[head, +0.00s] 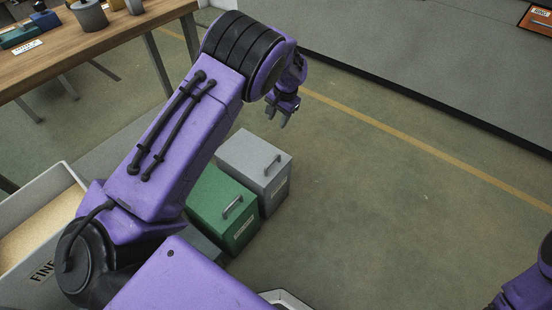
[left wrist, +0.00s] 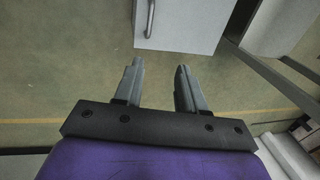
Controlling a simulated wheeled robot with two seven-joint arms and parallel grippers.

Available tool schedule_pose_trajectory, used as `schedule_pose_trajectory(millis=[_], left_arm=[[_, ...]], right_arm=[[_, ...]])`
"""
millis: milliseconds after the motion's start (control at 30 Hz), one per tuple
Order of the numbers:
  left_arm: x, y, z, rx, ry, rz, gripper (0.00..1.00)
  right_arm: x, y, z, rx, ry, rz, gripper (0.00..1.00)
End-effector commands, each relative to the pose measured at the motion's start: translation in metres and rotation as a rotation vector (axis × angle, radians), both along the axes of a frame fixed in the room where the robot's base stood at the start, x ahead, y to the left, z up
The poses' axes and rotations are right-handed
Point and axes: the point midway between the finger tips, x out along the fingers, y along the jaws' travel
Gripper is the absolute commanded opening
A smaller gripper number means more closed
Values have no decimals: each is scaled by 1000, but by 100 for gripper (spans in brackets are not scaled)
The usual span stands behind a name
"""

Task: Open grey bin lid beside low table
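The grey bin (head: 250,158) stands on the floor, its flat lid shut, with a bar handle (head: 273,166) on top. In the left wrist view a grey panel with a bar handle (left wrist: 150,18), likely this bin's lid, shows at the top edge, beyond the fingertips. My left gripper (head: 280,115) is above and behind the bin in the head view, apart from it. In the left wrist view the left gripper (left wrist: 158,80) has its two fingers spread with nothing between them. My right arm shows at the lower right, its gripper out of frame.
A green bin (head: 210,194) with a similar handle stands right against the grey bin. A wooden-topped table (head: 60,62) with pots is at upper left. A pale open crate (head: 55,183) is at lower left. The floor (head: 390,190) to the right is clear.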

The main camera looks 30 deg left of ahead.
Motion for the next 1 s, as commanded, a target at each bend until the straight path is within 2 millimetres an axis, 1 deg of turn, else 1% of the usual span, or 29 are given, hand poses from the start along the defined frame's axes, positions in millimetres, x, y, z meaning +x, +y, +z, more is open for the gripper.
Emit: schedule_pose_trajectory(millis=[33, 167, 300, 400, 500, 567, 667, 900, 1000], left_arm=[[0, 0, -25, 0, 1, 0, 40], [0, 0, -59, 0, 1, -1, 40], [0, -1, -100, 0, 0, -1, 40], [1, -1, -125, 0, 1, -3, 40], [1, -2, -135, 0, 0, -3, 40], [1, -1, -138, 0, 0, -3, 40], [1, 1, -149, 0, 1, -2, 40], [2, 12, -203, 0, 1, -2, 40], [2, 16, -220, 1, -1, -1, 40]], right_arm=[[0, 0, -25, 0, 0, 0, 43], [0, 0, -59, 0, 0, 0, 43], [0, 0, -100, 0, 0, 0, 43], [0, 0, -125, 0, 0, 0, 43], [0, 0, -136, 0, 0, 0, 43], [0, 0, -137, 0, 0, 0, 43], [0, 0, -140, -1, -1, 0, 43], [0, 0, -159, -1, -1, 0, 43], [0, 0, -164, -1, -1, 0, 43]])
